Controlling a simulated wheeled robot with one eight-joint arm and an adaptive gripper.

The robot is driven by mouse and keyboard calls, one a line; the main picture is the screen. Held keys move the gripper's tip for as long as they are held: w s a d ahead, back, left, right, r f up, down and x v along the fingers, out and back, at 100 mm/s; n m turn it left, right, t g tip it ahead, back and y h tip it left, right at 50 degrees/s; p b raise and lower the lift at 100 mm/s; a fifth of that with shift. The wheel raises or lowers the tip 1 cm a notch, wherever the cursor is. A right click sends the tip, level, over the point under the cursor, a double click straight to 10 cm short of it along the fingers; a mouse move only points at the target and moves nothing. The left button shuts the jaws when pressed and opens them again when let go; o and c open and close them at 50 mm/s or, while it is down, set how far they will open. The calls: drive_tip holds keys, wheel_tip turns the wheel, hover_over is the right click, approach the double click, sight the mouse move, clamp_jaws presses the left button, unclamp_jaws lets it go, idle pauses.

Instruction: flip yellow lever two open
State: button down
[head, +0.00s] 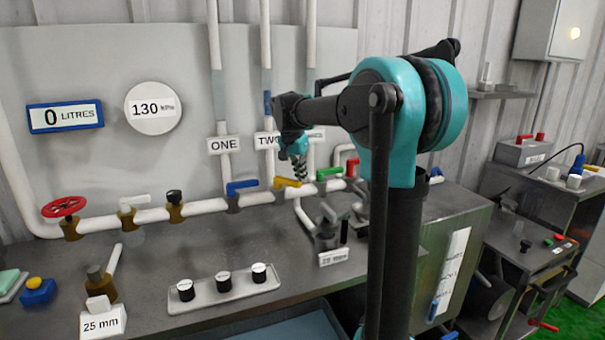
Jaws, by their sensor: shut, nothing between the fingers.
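The yellow lever (288,182) is on the white horizontal pipe, under the sign TWO (265,140). Its handle points right, roughly along the pipe. My gripper (299,172) is shut and empty. It hangs just above and right of the lever's handle, at its tip; whether it touches the handle I cannot tell. My arm hides part of the signs and pipes behind it.
A blue lever (242,186) sits left of the yellow one under ONE (224,145), and a green lever (329,173) close on the right. A red wheel valve (64,207) is far left. Several jars and small parts stand on the grey bench (170,262).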

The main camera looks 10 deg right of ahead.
sight(297, 184)
drive_tip(key=s+a+m, duration=0.1)
drive_tip(key=m, duration=0.1)
drive_tip(key=s+a+m+g, duration=0.1)
drive_tip(key=m, duration=0.1)
drive_tip(key=shift+s+a+h, duration=0.2)
drive_tip(key=shift+h, duration=0.2)
drive_tip(key=shift+s+a+m, duration=0.3)
drive_tip(key=shift+s+a, duration=0.25)
drive_tip(key=shift+a, duration=0.5)
